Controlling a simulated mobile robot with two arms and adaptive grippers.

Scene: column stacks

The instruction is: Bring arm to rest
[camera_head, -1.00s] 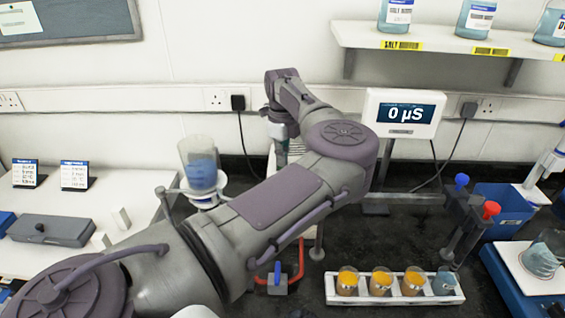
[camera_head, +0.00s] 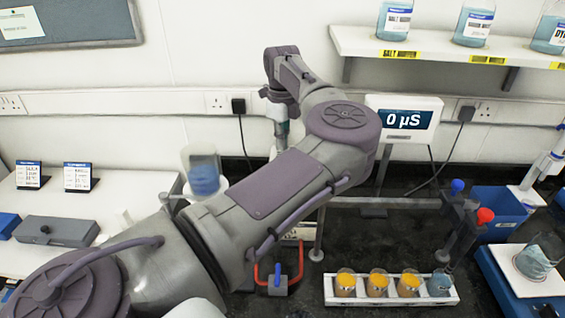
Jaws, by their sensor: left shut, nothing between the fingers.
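My left arm (camera_head: 270,185) reaches in from the lower left and bends at the elbow toward the back wall. Its wrist points down, with my left gripper (camera_head: 281,140) below it, shut and empty. The gripper shows small, and its lower end is partly hidden by the forearm. My right gripper is not in view.
A clear beaker of blue liquid (camera_head: 203,178) stands close beside my arm, partly hidden. A meter reading 0 µS (camera_head: 405,119) is right of the elbow. A white rack (camera_head: 392,300) with orange-filled beakers is at the front. Bottles stand on a wall shelf (camera_head: 425,42).

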